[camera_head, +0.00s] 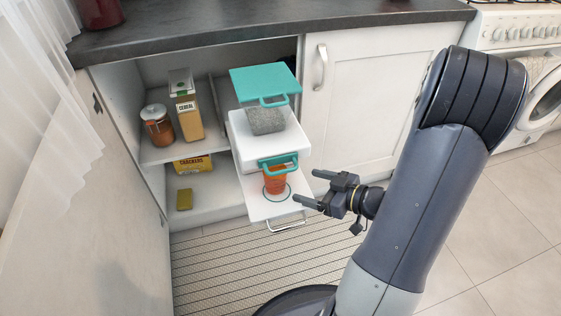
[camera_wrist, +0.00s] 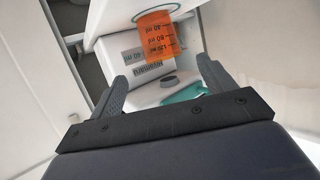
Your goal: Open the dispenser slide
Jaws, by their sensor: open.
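A white dispenser (camera_head: 288,150) stands in the open cabinet, with a raised teal lid (camera_head: 265,82) and grey speckled contents (camera_head: 266,121) at its top. The teal slide (camera_head: 281,161) with its loop handle is low on its front; part of it shows in the wrist view (camera_wrist: 188,94). How far the slide is out I cannot tell. An orange measuring cup (camera_head: 275,182) stands below it; in the wrist view the cup (camera_wrist: 158,38) has dark ml marks. My gripper (camera_head: 307,187) is open and empty, right of the cup and apart from the slide.
The cup stands on a white pull-out board (camera_head: 258,208) with a front bar handle (camera_head: 287,226). A jar (camera_head: 156,128), cereal box (camera_head: 188,115) and crackers box (camera_head: 192,164) are on the left. A closed cabinet door (camera_head: 365,105) is on the right.

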